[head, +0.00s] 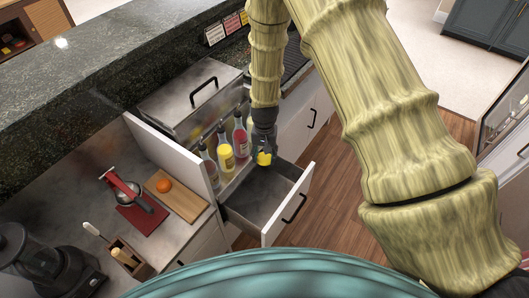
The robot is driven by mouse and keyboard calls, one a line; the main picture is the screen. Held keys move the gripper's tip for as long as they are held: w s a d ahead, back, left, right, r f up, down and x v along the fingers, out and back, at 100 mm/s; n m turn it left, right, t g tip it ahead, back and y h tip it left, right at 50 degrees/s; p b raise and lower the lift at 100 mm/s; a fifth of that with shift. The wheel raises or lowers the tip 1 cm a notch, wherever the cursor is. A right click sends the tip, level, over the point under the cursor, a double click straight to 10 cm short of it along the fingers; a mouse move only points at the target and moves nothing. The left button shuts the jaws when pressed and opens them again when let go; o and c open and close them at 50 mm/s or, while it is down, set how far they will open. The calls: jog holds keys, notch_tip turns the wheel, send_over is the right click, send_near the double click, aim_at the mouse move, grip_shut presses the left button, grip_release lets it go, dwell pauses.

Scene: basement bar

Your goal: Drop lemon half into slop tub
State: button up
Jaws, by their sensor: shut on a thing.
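My gripper (263,153) points down above an open drawer and is shut on the lemon half (264,159). Only a small yellow part of the lemon half shows between the fingertips. The lemon half is held in the air, apart from the drawer. Below it, the open drawer holds a grey metal tub (258,197), which looks empty in the part I see. I cannot tell for certain that this is the slop tub. The lemon half appears over the tub's far end, near the bottles; its height above it is hard to judge.
Several pour-spout bottles (226,158) stand close left of my gripper. The white drawer front (288,208) has a black handle. A lidded steel bin (192,95) is behind. On the counter are a red juicer (132,190), an orange fruit (164,185) on a wooden board (181,200) and a blender (45,264).

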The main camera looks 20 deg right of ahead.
notch_tip(320, 180, down, 6)
jog(key=b, duration=0.3)
jog(key=shift+r+b, duration=0.15)
jog(key=shift+b, duration=0.2)
jog(key=o, duration=1)
jog(key=shift+r, duration=6)
